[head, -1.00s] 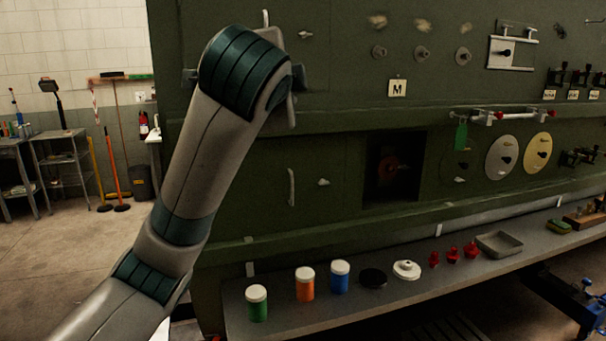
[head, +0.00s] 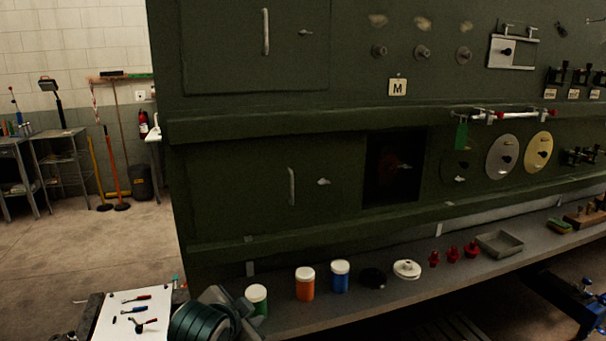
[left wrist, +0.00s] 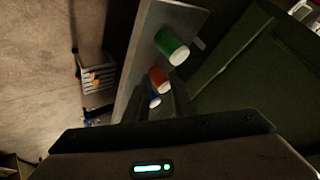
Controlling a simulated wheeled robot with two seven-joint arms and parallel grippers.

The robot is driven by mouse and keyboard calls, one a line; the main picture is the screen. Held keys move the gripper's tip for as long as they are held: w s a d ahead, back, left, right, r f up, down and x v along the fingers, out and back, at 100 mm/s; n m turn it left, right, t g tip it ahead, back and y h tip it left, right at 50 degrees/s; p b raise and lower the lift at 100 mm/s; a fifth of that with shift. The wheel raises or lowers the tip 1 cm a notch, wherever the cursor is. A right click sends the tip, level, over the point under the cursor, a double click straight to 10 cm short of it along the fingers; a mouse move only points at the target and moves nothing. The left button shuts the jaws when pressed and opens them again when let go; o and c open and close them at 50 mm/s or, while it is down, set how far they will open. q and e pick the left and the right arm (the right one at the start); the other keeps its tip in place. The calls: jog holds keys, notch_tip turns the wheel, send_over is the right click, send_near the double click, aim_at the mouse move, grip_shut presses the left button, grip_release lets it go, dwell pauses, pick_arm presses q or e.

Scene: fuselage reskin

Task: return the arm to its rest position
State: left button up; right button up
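My left arm (head: 197,322) is low at the bottom edge of the head view, in front of the left end of the grey shelf. Its grey end partly covers the green jar (head: 257,299) there. In the left wrist view my left gripper (left wrist: 158,92) shows two dark fingers standing apart with nothing held between them. The white-capped green jar (left wrist: 171,45), orange jar (left wrist: 159,79) and blue jar (left wrist: 154,99) show beyond the fingers.
The green fuselage panel (head: 250,150) stands upright behind the grey shelf (head: 330,318). The shelf also bears a black disc (head: 372,278), a white lidded piece (head: 407,269), red parts and a grey tray (head: 499,243). A white tool sheet (head: 130,318) lies at lower left. Open floor is at left.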

pick_arm(q)
jog(key=s+a+f+n+g, duration=0.25)
jog(key=s+f, duration=0.45)
jog(key=f, duration=0.4)
jog(key=s+a+f+n+g+y, duration=0.1)
jog(key=s+a+f+n, duration=0.3)
jog(key=s, duration=0.6)
jog(key=s+a+f+g, duration=0.2)
jog(key=s+f, duration=0.5)
jog(key=s, duration=0.3)
jog(key=s+a+f+n+g+y, duration=0.1)
jog(key=s+a+f, duration=0.3)
jog(key=s, duration=0.6)
notch_tip(320, 180, down, 33)
jog(key=s+d+g+b, duration=0.1)
jog(key=s+b, duration=0.1)
jog(key=b, duration=0.1)
jog(key=s+a+f+g+b, duration=0.1)
jog(key=s+a+f+b, duration=0.1)
jog(key=s+f, duration=1.6)
jog(key=shift+a+f, duration=0.45)
jog(key=shift+f, duration=0.25)
